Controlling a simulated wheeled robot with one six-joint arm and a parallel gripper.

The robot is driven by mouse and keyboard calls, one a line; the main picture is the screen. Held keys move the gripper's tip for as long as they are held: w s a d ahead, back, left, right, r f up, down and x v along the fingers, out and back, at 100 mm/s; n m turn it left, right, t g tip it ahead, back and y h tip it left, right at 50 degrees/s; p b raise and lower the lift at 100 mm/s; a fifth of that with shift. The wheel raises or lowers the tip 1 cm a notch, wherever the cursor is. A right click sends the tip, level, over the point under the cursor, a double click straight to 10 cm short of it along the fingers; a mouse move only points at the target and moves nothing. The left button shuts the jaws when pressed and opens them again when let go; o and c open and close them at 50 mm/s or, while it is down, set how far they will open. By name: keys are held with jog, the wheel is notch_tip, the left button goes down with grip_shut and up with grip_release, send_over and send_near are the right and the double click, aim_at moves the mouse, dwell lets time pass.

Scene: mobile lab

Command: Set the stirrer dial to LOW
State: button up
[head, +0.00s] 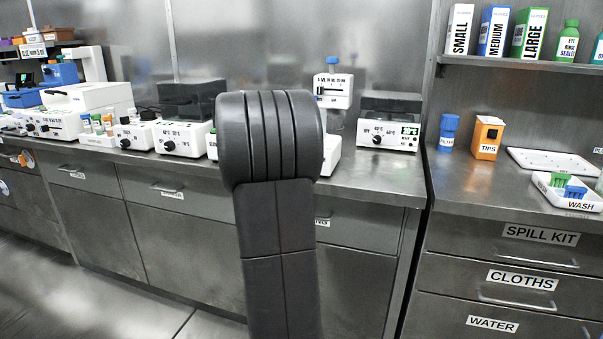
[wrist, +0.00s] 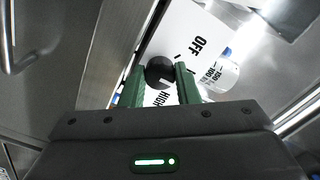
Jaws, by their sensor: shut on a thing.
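In the wrist view, the stirrer dial (wrist: 159,71) is a round black knob on the white front of the stirrer (wrist: 186,32). My gripper (wrist: 162,78) has its two green fingers on either side of the dial, shut on it. The word OFF shows on the panel above the dial, and HIGH shows below it, between the fingers. No LOW label is visible, and I cannot tell where the dial points. In the head view, my arm hides the dial and my gripper; a white edge of the stirrer (head: 332,157) shows beside the arm.
A clear beaker with markings (wrist: 220,74) stands beside the panel in the wrist view. In the head view, a white dial-fronted device (head: 388,134) stands right of the stirrer, and another (head: 184,138) stands to the left. Drawers with handles (head: 170,188) line the bench front below.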

jog(key=o, duration=1)
jog(key=shift+c, duration=0.2)
